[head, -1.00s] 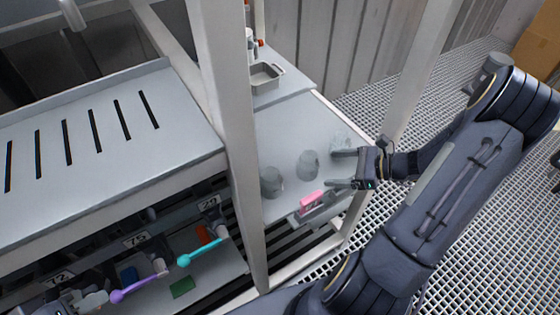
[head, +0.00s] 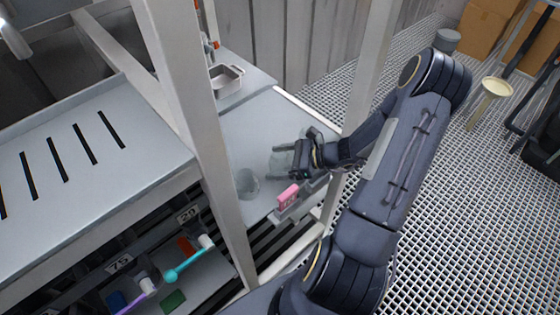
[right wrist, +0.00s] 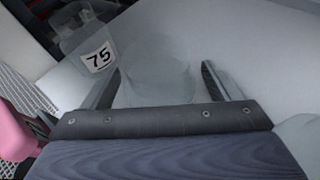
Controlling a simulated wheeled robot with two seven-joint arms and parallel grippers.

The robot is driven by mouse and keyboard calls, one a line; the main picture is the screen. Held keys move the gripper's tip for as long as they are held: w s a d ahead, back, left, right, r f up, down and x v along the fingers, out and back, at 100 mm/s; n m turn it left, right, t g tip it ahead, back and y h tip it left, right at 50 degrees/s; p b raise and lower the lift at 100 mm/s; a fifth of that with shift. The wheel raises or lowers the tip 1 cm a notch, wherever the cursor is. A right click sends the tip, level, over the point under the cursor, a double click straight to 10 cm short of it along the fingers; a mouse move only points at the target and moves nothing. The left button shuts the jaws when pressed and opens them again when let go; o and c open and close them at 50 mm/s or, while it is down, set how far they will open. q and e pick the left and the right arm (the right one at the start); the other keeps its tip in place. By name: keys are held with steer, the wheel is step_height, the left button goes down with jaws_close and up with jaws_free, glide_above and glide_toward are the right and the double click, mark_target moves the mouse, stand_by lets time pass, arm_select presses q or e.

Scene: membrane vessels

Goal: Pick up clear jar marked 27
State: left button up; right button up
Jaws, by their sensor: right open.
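My right gripper (head: 296,161) is open above the grey bench in the head view, its fingers pointing left. In the right wrist view its two fingers (right wrist: 162,82) stand either side of a clear jar (right wrist: 158,62), which is faint against the bench. No number shows on this jar. In the head view it is partly hidden by the gripper (head: 278,162). Another clear jar (right wrist: 88,45), labelled 75, stands just beyond to the left; a jar at that side shows in the head view (head: 247,184). A label reading 27 is not visible. My left gripper is not in view.
A pink block (head: 288,195) sits in a grey holder at the bench's front edge, close to the gripper. A pale clear thing (right wrist: 301,132) is at the right wrist view's right edge. A white post (head: 190,110) stands left; a metal tray (head: 226,78) lies behind.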

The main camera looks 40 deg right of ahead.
steer(key=shift+c, duration=0.4)
steer(key=c, duration=1)
